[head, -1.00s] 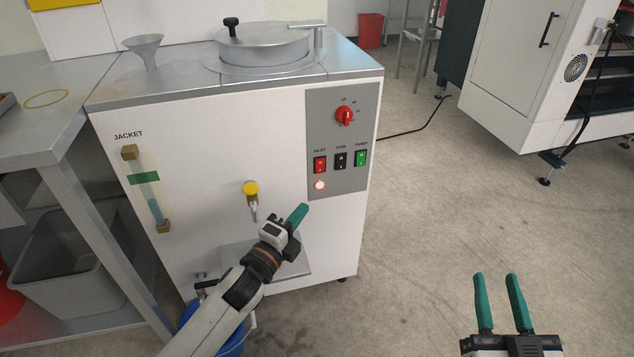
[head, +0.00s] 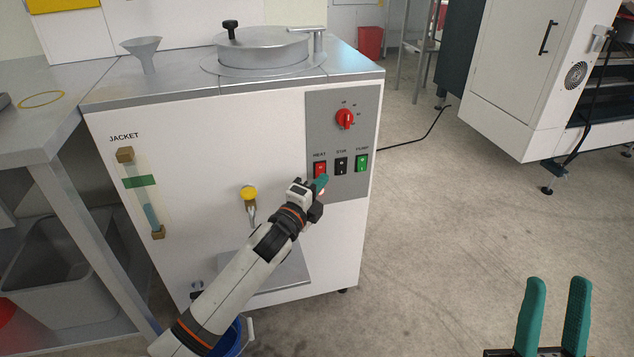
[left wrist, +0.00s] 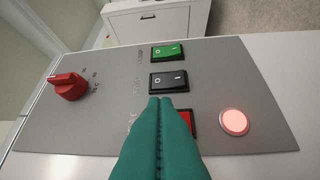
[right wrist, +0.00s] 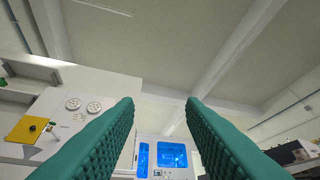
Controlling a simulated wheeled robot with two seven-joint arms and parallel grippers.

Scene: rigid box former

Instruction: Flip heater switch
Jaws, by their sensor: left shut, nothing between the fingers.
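The red heat switch (head: 320,169) is at the left of a row of three rockers on the grey panel (head: 356,105) of the white machine. In the left wrist view the red switch (left wrist: 186,122) is partly hidden behind my fingers. My left gripper (head: 321,182) is shut and empty, its green fingertips just below the red switch; contact cannot be told. A round indicator lamp (left wrist: 234,121) glows pinkish red beside the switch. My right gripper (head: 555,285) is open and empty at the lower right, away from the machine.
A black switch (head: 341,166) and a green switch (head: 361,163) sit right of the red one. A red knob (head: 345,119) is above. A yellow-handled valve (head: 249,193) protrudes left of my left gripper.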

